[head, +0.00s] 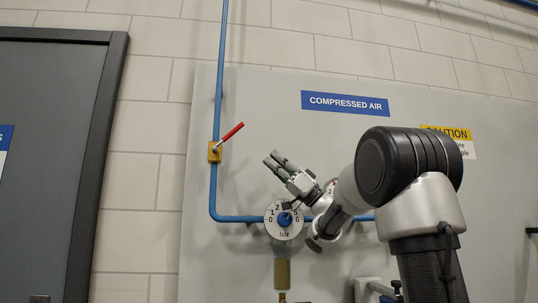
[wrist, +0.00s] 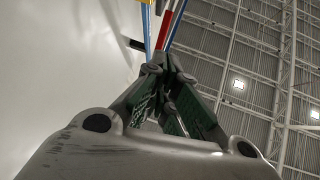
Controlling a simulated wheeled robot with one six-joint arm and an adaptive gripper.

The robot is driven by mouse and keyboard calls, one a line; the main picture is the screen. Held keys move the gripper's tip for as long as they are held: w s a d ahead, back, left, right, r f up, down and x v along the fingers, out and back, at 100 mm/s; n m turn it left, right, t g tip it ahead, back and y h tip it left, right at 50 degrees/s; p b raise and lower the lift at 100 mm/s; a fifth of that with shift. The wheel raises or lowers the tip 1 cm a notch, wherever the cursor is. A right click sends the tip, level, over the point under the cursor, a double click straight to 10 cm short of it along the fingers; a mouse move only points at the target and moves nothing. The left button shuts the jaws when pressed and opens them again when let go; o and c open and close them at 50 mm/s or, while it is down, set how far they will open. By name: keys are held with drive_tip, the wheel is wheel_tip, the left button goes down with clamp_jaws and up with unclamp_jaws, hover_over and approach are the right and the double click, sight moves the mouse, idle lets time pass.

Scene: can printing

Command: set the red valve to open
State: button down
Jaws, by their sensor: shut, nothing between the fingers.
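The red valve has a red lever (head: 232,132) on a yellow-brass body (head: 214,152) set in the vertical blue pipe. The lever slants up and to the right from the body, at an angle to the pipe. My gripper (head: 271,160) is shut and empty, to the right of and below the lever, apart from it, pointing up and left. In the wrist view the red lever (wrist: 164,28) shows beyond my gripper's fingers (wrist: 165,62), near the top edge, with blue lines on either side. The valve body is hard to make out there.
The blue pipe (head: 219,80) runs down the grey panel (head: 270,110) and bends right to a round dial (head: 284,230) below my gripper. A second dial is partly hidden by my arm. A dark door (head: 50,170) stands at left. The panel above my gripper is clear up to the COMPRESSED AIR sign (head: 345,103).

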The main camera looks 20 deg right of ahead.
sight(228, 137)
drive_tip(key=x, duration=1.2)
drive_tip(key=shift+a+r, duration=0.1)
drive_tip(key=shift+r, duration=0.1)
